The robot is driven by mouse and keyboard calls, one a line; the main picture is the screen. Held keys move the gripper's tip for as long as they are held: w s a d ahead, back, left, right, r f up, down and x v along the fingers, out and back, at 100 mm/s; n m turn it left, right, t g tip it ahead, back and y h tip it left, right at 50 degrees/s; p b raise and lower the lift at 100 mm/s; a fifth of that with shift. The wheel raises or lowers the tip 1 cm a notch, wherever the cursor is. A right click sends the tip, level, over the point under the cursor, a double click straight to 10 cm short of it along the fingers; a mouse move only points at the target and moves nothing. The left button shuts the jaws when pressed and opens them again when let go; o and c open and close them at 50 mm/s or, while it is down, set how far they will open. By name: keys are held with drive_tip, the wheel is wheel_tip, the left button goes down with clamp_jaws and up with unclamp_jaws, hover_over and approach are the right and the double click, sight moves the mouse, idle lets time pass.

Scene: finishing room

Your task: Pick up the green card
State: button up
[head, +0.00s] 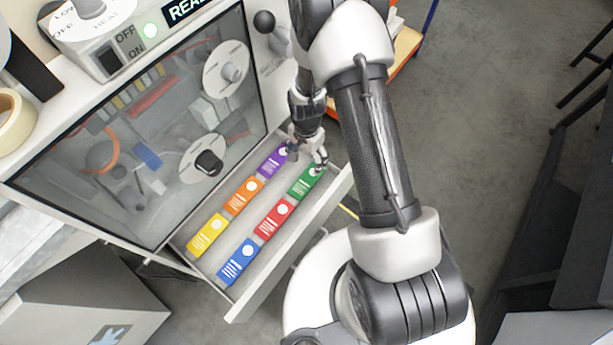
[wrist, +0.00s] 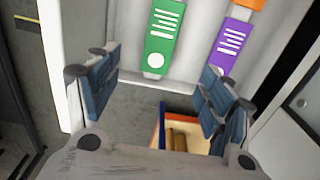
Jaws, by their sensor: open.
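The green card (head: 303,184) lies at the far right end of an open drawer (head: 286,252), with white print lines and a white dot. In the wrist view the green card (wrist: 163,35) runs from the top edge down between the fingers, its dot end nearest my gripper. My gripper (head: 306,161) is open and empty over that end of the drawer, by the dot ends of the green and purple cards. In the wrist view its spread fingers (wrist: 157,95) stand either side of the green card's dot end, with the card beyond them. I cannot tell the height gap.
The purple card (head: 271,159) lies left of the green one; in the wrist view it is close to the right finger. Orange (head: 243,196), yellow (head: 207,235), red (head: 273,219) and blue (head: 237,262) cards share the drawer. A glass-fronted cabinet (head: 150,130) stands behind.

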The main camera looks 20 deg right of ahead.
drive_tip(key=b, duration=0.3)
hover_over(305, 183)
drive_tip(key=f, duration=1)
drive_tip(key=shift+w+d, duration=0.15)
drive_tip(key=shift+d, duration=0.1)
drive_tip(key=f, duration=0.1)
drive_tip(key=f+b, duration=0.1)
drive_tip(key=f, duration=0.1)
drive_tip(key=f+b, duration=0.1)
drive_tip(key=f, duration=0.1)
drive_tip(key=shift+a, duration=0.25)
drive_tip(key=shift+c, duration=0.5)
drive_tip(key=c, duration=0.8)
